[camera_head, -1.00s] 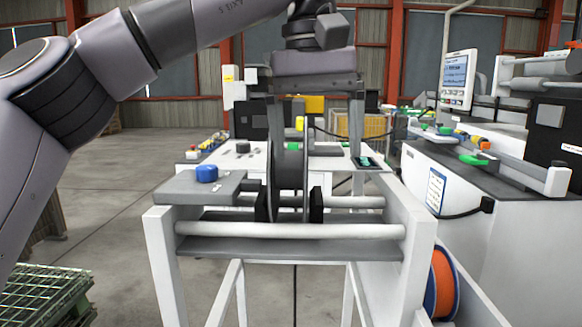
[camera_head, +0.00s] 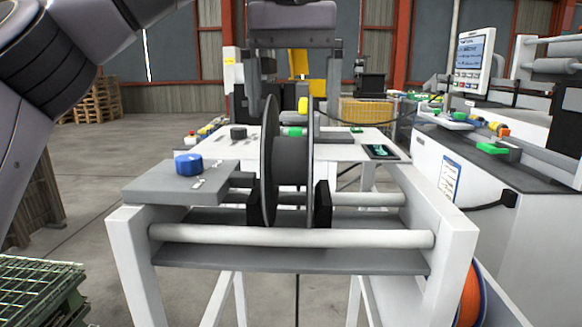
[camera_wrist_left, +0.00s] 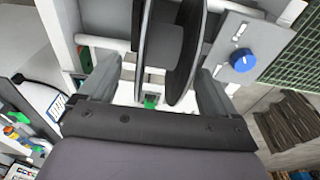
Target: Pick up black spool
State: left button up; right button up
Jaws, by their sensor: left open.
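The black spool (camera_head: 291,158) sits upright in the white-framed stand (camera_head: 290,236), its two flanges facing left and right. Black blocks stand beside its lower edge. My left gripper (camera_head: 294,88) is open and empty, pointing down, with a finger to either side of the spool's upper part in the head view. In the left wrist view the spool (camera_wrist_left: 165,45) appears between the two spread fingers (camera_wrist_left: 156,75), with gaps on both sides. The fingers do not appear to touch it. My right gripper is not in view.
A grey plate with a blue knob (camera_head: 188,163) is left of the spool. A white table (camera_head: 350,140) stands behind. A machine with a screen (camera_head: 474,55) is at right, an orange spool (camera_head: 468,298) low right, a green wire crate (camera_head: 40,290) low left.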

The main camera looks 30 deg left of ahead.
pick_arm(q)
jog(key=f, duration=0.4)
jog(key=shift+w+a+f+b, duration=0.3)
jog(key=shift+a+f+b, duration=0.05)
jog(key=shift+b, duration=0.05)
jog(key=c, duration=1.5)
jog(key=shift+r, duration=0.1)
jog(key=shift+r, duration=0.1)
